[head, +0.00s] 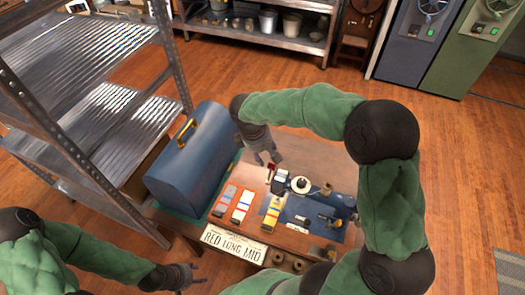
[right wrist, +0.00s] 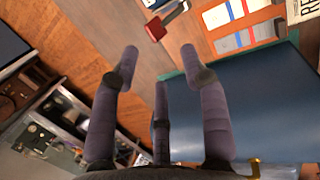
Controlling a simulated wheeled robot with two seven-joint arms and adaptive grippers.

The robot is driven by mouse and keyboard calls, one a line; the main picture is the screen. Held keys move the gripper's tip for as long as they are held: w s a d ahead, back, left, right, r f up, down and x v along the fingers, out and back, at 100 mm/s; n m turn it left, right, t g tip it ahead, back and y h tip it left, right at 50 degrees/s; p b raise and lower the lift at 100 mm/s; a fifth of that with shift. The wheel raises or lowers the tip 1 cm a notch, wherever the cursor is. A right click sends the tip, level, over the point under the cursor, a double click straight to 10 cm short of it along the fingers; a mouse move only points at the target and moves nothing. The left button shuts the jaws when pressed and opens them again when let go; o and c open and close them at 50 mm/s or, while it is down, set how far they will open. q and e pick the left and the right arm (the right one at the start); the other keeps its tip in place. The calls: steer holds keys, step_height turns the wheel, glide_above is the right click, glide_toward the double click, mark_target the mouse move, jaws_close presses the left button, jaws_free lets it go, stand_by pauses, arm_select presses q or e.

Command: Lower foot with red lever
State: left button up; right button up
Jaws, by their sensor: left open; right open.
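A small red lever (head: 270,170) shows on the worktable, left of a small device with a white disc (head: 300,184). In the right wrist view the red lever (right wrist: 155,29) is a dark red block on a metal arm, just beyond my fingertips. My right gripper (head: 265,158) hangs over the table close to the lever. Its fingers (right wrist: 160,58) are spread and empty, apart from the lever. My left gripper (head: 188,278) is open and empty, low at the table's near left side. I cannot make out the foot itself.
A blue case (head: 190,165) with a yellow handle stands at the table's left. Striped cards (head: 242,205), a blue mat (head: 310,207) with small parts and a sign (head: 234,243) reading "RED LONG MID" lie on the table. A metal shelf (head: 100,120) stands at left.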

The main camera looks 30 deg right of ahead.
mark_target(269, 166)
steer(key=b+x, duration=0.3)
steer(key=x, duration=0.1)
steer(key=shift+f, duration=0.2)
steer(key=shift+b+x, duration=0.85)
steer(key=shift+x, duration=0.75)
steer(key=shift+f, duration=0.3)
